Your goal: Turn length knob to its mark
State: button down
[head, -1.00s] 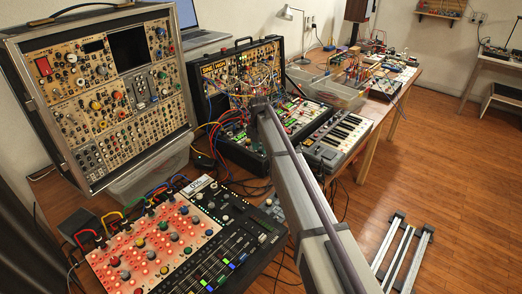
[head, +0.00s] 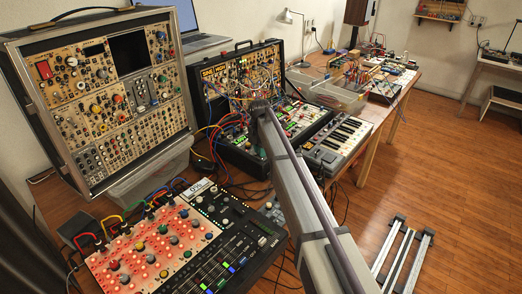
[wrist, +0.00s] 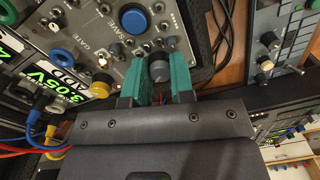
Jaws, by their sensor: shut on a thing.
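In the wrist view, my gripper (wrist: 158,75) has two teal fingers. They are shut on a dark grey knob (wrist: 158,68), one finger on each side. The knob stands on a grey panel (wrist: 185,22) near its lower edge. I cannot read a label for the knob or see its mark; the fingers cover part of the area around it. In the head view, my arm reaches to the black synth case (head: 243,52) in the middle of the table.
In the wrist view, a large blue knob (wrist: 133,19) and a yellow knob (wrist: 101,87) are close by. Blue and red cables hang at the left. In the head view, patch cables crowd the case, and a small keyboard (head: 338,137) stands to its right.

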jog(key=c, duration=1.3)
grip_release()
jog(key=shift+o, duration=0.2)
notch_tip(320, 180, up, 11)
jog(key=p, duration=1.1)
jog(key=shift+w, duration=0.15)
jog(key=shift+a+f, duration=0.15)
